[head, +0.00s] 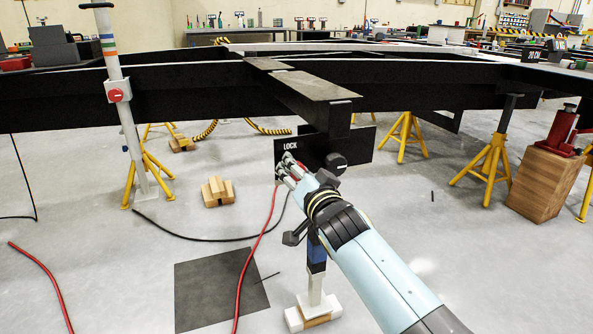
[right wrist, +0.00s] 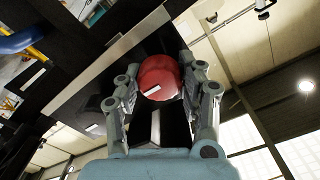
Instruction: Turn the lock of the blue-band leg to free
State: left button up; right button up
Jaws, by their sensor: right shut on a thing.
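The blue-band leg (head: 317,254) stands below the black beam end, mostly behind my right arm; its dark blue band and white foot show. A black plate marked LOCK (head: 290,146) hangs at the beam end, with a black round dial (head: 335,162) carrying a white mark. My right gripper (head: 284,169) is at the left of this plate. In the right wrist view, the right gripper (right wrist: 160,80) has its fingers on both sides of a round red knob (right wrist: 158,73) and is shut on it. The knob carries a short white mark. My left gripper is not in view.
Another leg (head: 120,100) with coloured bands and a red knob stands at the left. Yellow stands (head: 489,160) support the black chassis beams. A red jack (head: 562,130) sits on a wooden block (head: 539,184). Hoses and a dark mat (head: 215,290) lie on the floor.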

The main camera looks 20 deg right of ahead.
jog(key=c, duration=0.3)
jog(key=n, duration=0.4)
jog(key=shift+n, duration=0.3)
jog(key=n, duration=0.3)
jog(key=shift+a+n, duration=0.15)
jog(key=shift+n, duration=0.25)
jog(key=n, duration=0.3)
jog(key=shift+f+n, duration=0.1)
jog(key=shift+n, duration=0.2)
jog(key=n, duration=0.4)
jog(key=shift+a+n, duration=0.1)
jog(key=shift+n, duration=0.2)
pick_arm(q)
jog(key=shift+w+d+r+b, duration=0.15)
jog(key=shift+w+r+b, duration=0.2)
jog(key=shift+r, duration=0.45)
pick_arm(e)
jog(key=shift+n, duration=0.7)
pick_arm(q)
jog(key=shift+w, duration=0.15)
